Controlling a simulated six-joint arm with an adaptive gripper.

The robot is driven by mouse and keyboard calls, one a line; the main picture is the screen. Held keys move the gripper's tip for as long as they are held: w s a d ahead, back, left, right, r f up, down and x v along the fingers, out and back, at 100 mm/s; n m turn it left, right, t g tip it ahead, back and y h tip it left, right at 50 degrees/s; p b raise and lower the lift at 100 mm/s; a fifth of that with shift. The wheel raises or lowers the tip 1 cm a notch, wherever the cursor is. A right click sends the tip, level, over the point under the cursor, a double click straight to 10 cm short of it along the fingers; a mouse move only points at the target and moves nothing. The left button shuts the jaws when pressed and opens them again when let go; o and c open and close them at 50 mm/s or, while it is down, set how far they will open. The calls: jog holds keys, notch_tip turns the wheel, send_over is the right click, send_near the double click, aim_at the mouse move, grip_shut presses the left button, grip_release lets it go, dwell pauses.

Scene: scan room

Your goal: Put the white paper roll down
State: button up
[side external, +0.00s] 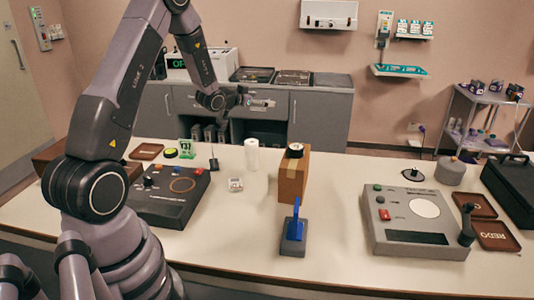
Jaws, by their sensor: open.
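The white paper roll (251,156) stands upright on the pale table, left of a cardboard box. My gripper (270,103) is in the air above and slightly right of the roll in the picture, pointing right. It is open, with nothing seen between its fingers. It is clearly apart from the roll.
The cardboard box (292,178) stands close right of the roll, with a black-and-white round item (295,150) on top. A small white device (235,184), a dark control box (168,196) and a blue-handled stand (294,232) are nearby. A grey console (415,220) stands right.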

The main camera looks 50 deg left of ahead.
jog(key=s+d+r+g, duration=0.4)
jog(key=s+d+r, duration=0.7)
jog(key=d+r, duration=0.25)
jog(key=s+d+g+h, duration=0.1)
jog(key=s+d, duration=0.3)
jog(key=s, duration=0.4)
jog(key=s+d+g+h, duration=0.1)
jog(key=s+d+g, duration=0.1)
jog(key=s, duration=0.5)
jog(key=s+d+m+g+h, duration=0.1)
jog(key=s+d, duration=0.4)
jog(key=s, duration=0.3)
jog(key=shift+s+d+f+g, duration=0.15)
jog(key=shift+s+d+g, duration=0.15)
jog(key=shift+g, duration=0.1)
